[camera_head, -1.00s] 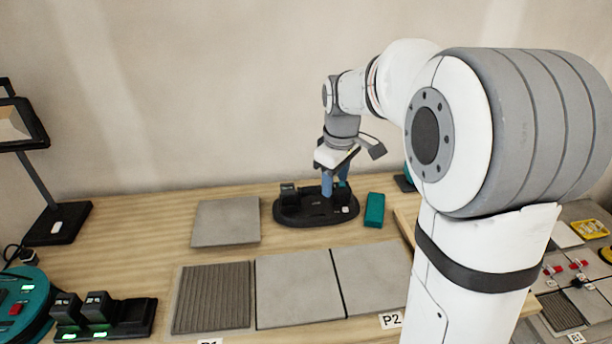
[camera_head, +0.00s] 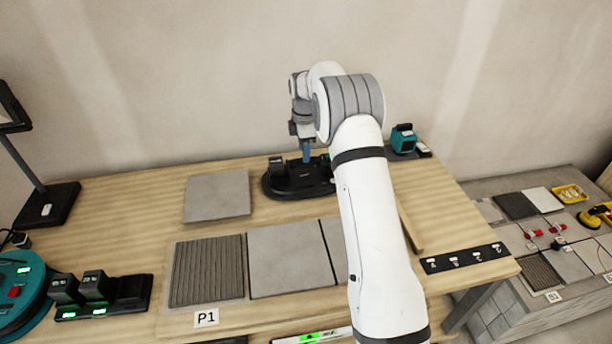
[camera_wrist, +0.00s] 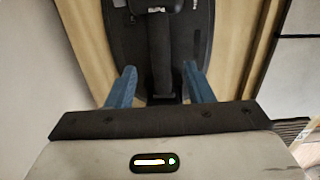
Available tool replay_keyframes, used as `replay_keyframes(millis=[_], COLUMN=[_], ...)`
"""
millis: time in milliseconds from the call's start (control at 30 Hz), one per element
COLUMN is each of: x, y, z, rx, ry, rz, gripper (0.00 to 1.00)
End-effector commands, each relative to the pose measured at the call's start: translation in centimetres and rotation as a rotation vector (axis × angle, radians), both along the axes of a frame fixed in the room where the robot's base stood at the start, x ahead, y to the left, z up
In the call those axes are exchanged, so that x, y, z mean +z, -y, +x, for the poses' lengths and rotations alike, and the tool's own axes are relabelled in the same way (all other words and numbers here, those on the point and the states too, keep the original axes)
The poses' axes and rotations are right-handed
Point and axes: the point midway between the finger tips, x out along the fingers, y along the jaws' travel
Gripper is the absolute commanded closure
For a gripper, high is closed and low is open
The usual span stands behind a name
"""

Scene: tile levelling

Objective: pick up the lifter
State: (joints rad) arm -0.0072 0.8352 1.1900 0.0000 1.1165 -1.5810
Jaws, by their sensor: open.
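The lifter (camera_head: 290,188) looks like a black oval base with raised black parts. It rests on the wooden table near the wall, behind the tiles; my arm hides its right end in the head view. In the wrist view its dark body (camera_wrist: 125,45) runs up the middle, with a long black bar-like handle (camera_wrist: 160,65) along it. My gripper (camera_wrist: 159,72) is open, its two blue fingers on either side of the handle with gaps visible. In the head view my gripper (camera_head: 306,153) is low over the lifter. I cannot tell its exact height.
A loose grey tile (camera_head: 217,195) lies left of the lifter. A ribbed tile (camera_head: 208,270) and smooth tiles (camera_head: 287,258) lie in front. A black charger dock (camera_head: 130,295) stands front left, a teal device (camera_head: 403,140) back right. Bare wood (camera_head: 450,215) shows at the right.

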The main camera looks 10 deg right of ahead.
Motion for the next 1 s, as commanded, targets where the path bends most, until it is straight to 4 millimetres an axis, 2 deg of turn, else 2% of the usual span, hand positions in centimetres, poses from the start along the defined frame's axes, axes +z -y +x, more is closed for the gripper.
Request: replay_keyframes(millis=[300, 400, 1000], x=[-4.3, -5.1, -5.6], y=[0.8, 0.8, 0.9], z=[-0.1, -0.1, -0.1], rx=[-0.003, -0.003, -0.005], ry=[-0.002, -0.001, 0.0], rz=[0.0, 0.0, 0.0], gripper=[0.53, 0.53, 0.53])
